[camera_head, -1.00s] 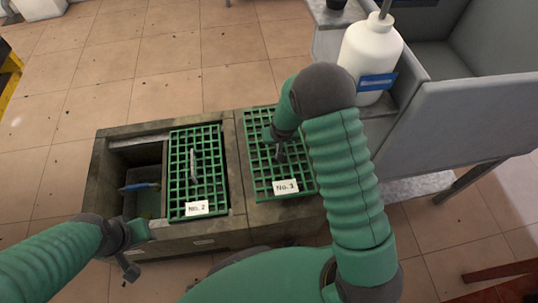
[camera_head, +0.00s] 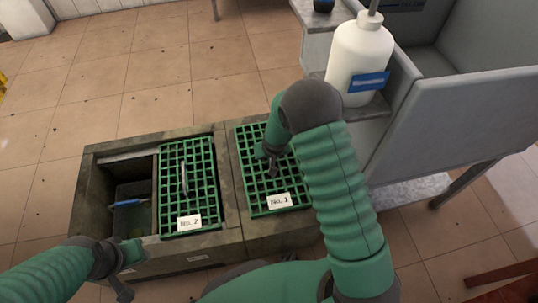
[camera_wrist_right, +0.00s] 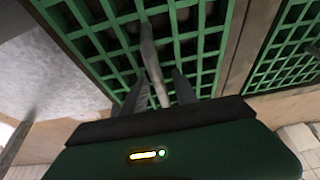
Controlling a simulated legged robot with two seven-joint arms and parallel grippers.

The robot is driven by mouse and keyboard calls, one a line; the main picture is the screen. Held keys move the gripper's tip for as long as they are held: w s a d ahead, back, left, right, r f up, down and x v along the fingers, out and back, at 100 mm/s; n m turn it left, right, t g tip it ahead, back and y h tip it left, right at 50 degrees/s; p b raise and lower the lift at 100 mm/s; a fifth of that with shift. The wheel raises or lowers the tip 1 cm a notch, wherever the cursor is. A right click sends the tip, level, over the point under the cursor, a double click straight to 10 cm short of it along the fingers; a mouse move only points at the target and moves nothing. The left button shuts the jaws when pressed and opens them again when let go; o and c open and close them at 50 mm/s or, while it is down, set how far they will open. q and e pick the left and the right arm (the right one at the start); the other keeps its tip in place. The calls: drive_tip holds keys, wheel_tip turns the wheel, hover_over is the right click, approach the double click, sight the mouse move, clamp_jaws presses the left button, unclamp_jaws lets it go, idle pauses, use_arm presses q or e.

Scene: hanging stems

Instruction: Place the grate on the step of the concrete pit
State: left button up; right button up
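The concrete pit (camera_head: 228,190) has two bays. The No. 1 grate (camera_head: 246,165), green with a white label, lies over the right bay; I cannot tell how fully it is seated. The No. 2 grate (camera_head: 202,160) covers the right part of the left bay. My right gripper (camera_head: 271,175) is over the No. 1 grate. In the right wrist view its fingers (camera_wrist_right: 158,92) stand apart on both sides of the grey handle (camera_wrist_right: 150,50), with gaps visible. My left gripper (camera_head: 132,276) is at the pit's front left; its finger gap is unclear.
The left part of the left bay is uncovered and holds a dark bin with a blue-handled tool (camera_head: 128,203). A white bottle (camera_head: 357,55) stands on a grey ledge behind my right arm. A grey sink unit (camera_head: 450,110) is at right. Tiled floor (camera_head: 150,75) behind the pit is clear.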

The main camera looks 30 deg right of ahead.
drive_tip(key=p+v, duration=0.6)
drive_tip(key=v, duration=0.6)
drive_tip(key=s+a+r+n, duration=0.1)
drive_tip(key=s+a+r, duration=0.1)
drive_tip(key=s, duration=0.3)
drive_tip(key=s+a+r+n+g, duration=0.1)
drive_tip(key=s+a+r, duration=0.1)
drive_tip(key=s+r, duration=0.2)
drive_tip(key=s+a+r+y, duration=0.1)
drive_tip(key=s+a+r, duration=0.1)
drive_tip(key=s, duration=0.5)
drive_tip(key=shift+s+r+n+g, duration=0.3)
drive_tip(key=shift+r+n, duration=0.1)
drive_tip(key=shift+r, duration=0.35)
